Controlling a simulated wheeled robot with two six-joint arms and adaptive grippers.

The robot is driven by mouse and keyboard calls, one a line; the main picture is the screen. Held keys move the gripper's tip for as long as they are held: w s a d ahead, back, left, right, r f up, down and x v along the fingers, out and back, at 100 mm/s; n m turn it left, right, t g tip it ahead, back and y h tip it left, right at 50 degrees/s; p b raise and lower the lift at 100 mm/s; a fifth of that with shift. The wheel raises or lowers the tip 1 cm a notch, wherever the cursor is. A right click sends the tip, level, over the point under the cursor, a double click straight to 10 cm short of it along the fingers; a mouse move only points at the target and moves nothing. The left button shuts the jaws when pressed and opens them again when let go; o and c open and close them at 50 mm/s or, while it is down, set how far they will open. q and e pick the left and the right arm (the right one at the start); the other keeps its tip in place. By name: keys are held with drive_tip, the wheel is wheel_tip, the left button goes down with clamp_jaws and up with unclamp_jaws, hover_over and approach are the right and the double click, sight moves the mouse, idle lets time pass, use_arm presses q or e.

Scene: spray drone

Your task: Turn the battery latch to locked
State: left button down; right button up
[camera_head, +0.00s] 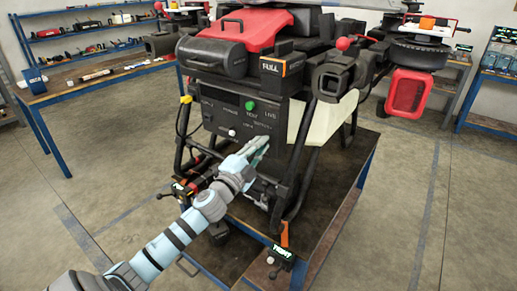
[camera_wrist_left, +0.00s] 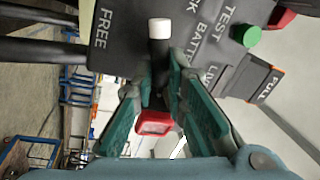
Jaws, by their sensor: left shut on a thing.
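The dark control panel (camera_head: 238,112) sits on the front of the drone. In the left wrist view, the panel (camera_wrist_left: 195,15) bears the word FREE beside a black latch lever (camera_wrist_left: 159,72) with a white round end. My left gripper (camera_head: 263,141) reaches the panel's lower right part, and its fingers hide the lever in the head view. In the left wrist view, the teal fingers of my left gripper (camera_wrist_left: 158,80) lie on both sides of the lever, shut on it. A red block (camera_wrist_left: 153,123) shows between the fingers; I cannot tell whether it belongs to the lever. My right gripper is not in view.
A green button (camera_head: 250,105) sits on the panel, with an orange-edged FULL block (camera_head: 282,68) above. Black frame tubes (camera_head: 296,185) flank the panel. The drone stands on a blue-framed table (camera_head: 335,205). A workbench (camera_head: 100,80) stands left; floor between is clear.

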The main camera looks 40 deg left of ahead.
use_arm(q)
drive_tip(key=shift+f+m+h+b, duration=0.25)
drive_tip(key=shift+f+m+h, duration=0.1)
drive_tip(key=shift+m, duration=0.85)
drive_tip(key=shift+f+m+h+b, duration=0.25)
drive_tip(key=shift+m+h, duration=0.1)
drive_tip(key=shift+m, duration=0.85)
drive_tip(key=c, duration=1.6)
unclamp_jaws()
drive_tip(key=shift+r, duration=0.1)
drive_tip(key=s, duration=0.4)
drive_tip(key=s+f, duration=0.1)
drive_tip(key=s, duration=0.3)
drive_tip(key=s+f, duration=0.1)
drive_tip(key=s, duration=0.2)
drive_tip(key=shift+s+d+f, duration=0.15)
drive_tip(key=shift+s, duration=0.25)
